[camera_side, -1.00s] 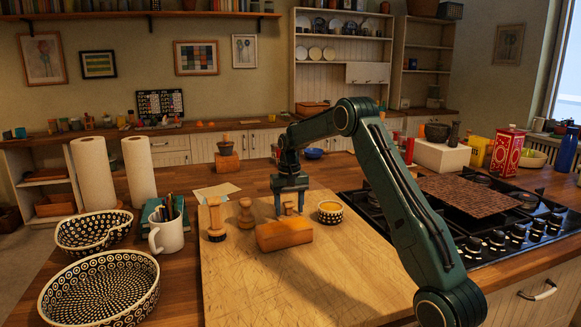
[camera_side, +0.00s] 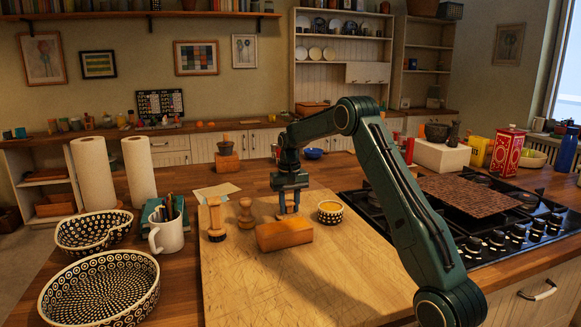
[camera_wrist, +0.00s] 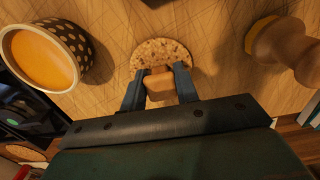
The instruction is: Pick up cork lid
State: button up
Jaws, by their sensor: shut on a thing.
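The cork lid (camera_wrist: 163,52) is a round, speckled cork disc with a wooden knob (camera_wrist: 159,84) in the wrist view. My gripper (camera_wrist: 160,88) is shut on the knob, one finger on each side of it. In the side view my gripper (camera_side: 289,206) points down over the cutting board, behind a wooden block (camera_side: 284,235). The block hides the lower part of the lid there. I cannot tell whether the disc touches the board.
A spotted cup (camera_side: 330,212) stands close to the right of my gripper on the cutting board (camera_side: 290,285). Two turned wooden pieces (camera_side: 245,213) (camera_side: 216,221) stand to its left. The stove (camera_side: 480,215) lies further right. The board's front is clear.

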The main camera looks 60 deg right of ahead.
aim_at(289, 202)
notch_tip(289, 202, up, 20)
jog(key=shift+f, duration=0.25)
dwell(0.4)
dwell(0.5)
